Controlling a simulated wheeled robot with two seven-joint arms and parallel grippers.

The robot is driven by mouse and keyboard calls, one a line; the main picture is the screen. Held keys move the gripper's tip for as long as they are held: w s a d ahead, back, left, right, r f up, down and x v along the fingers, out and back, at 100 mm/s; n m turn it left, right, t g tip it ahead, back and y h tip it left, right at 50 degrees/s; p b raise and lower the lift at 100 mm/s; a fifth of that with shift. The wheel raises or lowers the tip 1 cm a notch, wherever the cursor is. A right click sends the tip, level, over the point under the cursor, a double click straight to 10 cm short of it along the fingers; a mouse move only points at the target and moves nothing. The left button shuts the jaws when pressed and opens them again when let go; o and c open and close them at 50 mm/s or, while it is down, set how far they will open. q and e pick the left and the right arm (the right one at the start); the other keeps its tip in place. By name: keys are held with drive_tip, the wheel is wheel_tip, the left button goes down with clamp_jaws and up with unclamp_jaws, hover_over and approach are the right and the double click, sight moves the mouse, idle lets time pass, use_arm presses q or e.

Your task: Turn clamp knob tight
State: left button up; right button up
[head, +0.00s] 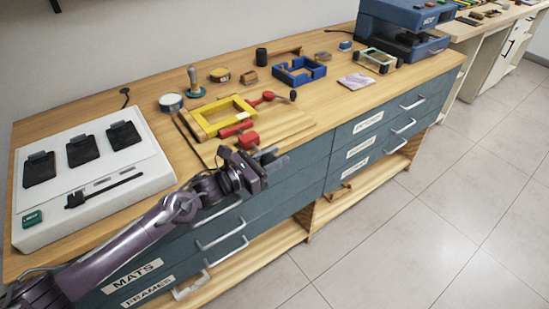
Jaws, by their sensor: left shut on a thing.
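A yellow frame (222,115) lies on a wooden board (285,122) on the bench top. A red clamp (248,140) sits at the board's front edge, beside the frame. My left gripper (264,157) reaches in from the lower left and is shut at the near end of this clamp. The clamp knob is mostly hidden by the jaws; I take it to be what they hold. A second red clamp (262,98) with a dark knob (293,95) is on the frame's far side, apart from the gripper. My right gripper is not in view.
A white panel with dark pads (150,183) lies at the left. A blue frame (299,71), tins (171,102) and a small stamp-like handle (194,82) stand behind. A blue press (403,30) is at the far right. Drawer handles (222,236) stick out below the gripper.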

use_arm(q)
drive_tip(key=shift+s+d+f, duration=0.1)
drive_tip(key=shift+s+d, duration=0.1)
drive_tip(key=shift+s, duration=0.05)
drive_tip(key=shift+g, duration=0.3)
drive_tip(key=shift+f+g+y+p, duration=0.15)
drive_tip(key=shift+g+y+p, duration=0.7)
drive_tip(key=shift+y, duration=0.35)
drive_tip(key=y, duration=0.1)
drive_tip(key=g+y+p, duration=0.1)
drive_tip(key=shift+s+a+f+g+y, duration=0.1)
drive_tip(key=shift+s+f+g+y, duration=0.1)
drive_tip(key=shift+f+g+y, duration=0.1)
drive_tip(key=shift+s+f, duration=0.1)
drive_tip(key=shift+f, duration=0.05)
drive_tip(key=shift+f+g+y, duration=0.1)
drive_tip(key=shift+g+y, duration=0.15)
drive_tip(key=shift+y, duration=0.15)
drive_tip(key=o, duration=0.8)
drive_tip(key=shift+s, duration=0.1)
